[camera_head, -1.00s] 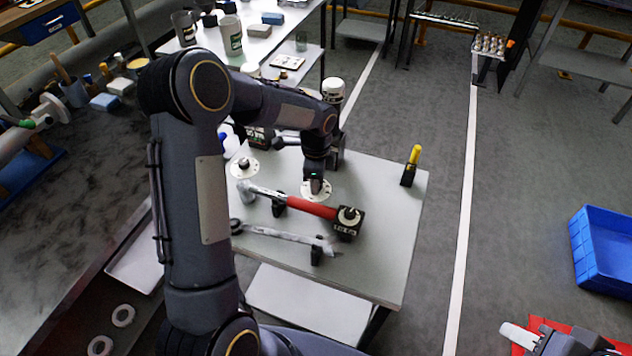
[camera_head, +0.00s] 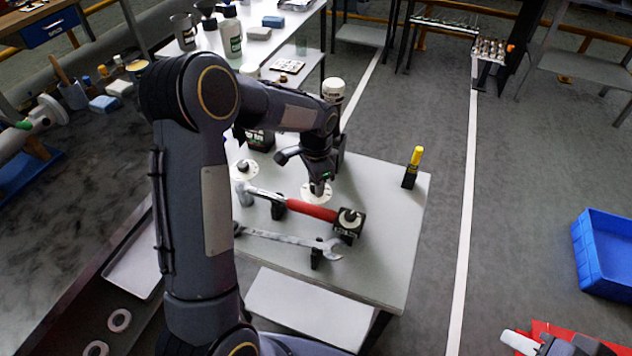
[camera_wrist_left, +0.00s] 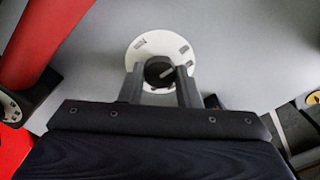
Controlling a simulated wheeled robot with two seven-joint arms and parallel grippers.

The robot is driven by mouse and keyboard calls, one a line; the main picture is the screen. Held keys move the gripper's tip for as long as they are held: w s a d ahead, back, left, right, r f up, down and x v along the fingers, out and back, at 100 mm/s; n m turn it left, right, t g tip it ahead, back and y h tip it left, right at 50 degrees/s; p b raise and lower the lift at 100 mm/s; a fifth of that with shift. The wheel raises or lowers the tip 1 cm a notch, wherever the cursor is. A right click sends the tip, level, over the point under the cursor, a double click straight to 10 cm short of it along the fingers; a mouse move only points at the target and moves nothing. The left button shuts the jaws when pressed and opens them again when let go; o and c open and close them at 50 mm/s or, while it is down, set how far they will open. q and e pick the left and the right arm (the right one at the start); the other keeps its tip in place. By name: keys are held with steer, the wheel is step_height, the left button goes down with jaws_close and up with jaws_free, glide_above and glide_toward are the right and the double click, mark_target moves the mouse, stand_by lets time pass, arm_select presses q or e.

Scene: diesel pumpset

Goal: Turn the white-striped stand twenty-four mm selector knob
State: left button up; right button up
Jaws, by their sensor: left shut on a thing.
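My left gripper (camera_head: 319,188) reaches down over the stand table (camera_head: 385,225) to a round white dial plate (camera_head: 308,196). In the left wrist view its two dark fingers (camera_wrist_left: 158,85) are shut on the sides of a black selector knob (camera_wrist_left: 156,66), which sits in the middle of the white dial plate (camera_wrist_left: 146,47). A light stripe shows on the knob's top, and dark marks show on the plate. In the head view the gripper hides most of the knob. My right gripper does not show clearly.
A red-handled hammer (camera_head: 305,209) and a wrench (camera_head: 285,238) lie on holders in front of the dial. Other knobs stand on a white disc (camera_head: 245,171) and a black block (camera_head: 350,228). A blue bin (camera_head: 605,255) is farther right.

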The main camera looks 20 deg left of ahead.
stand_by(0.3)
arm_select(q)
steer(key=o, duration=1)
steer(key=shift+r, duration=0.1)
step_height(320, 180, up, 8)
steer(key=shift+f, duration=0.15)
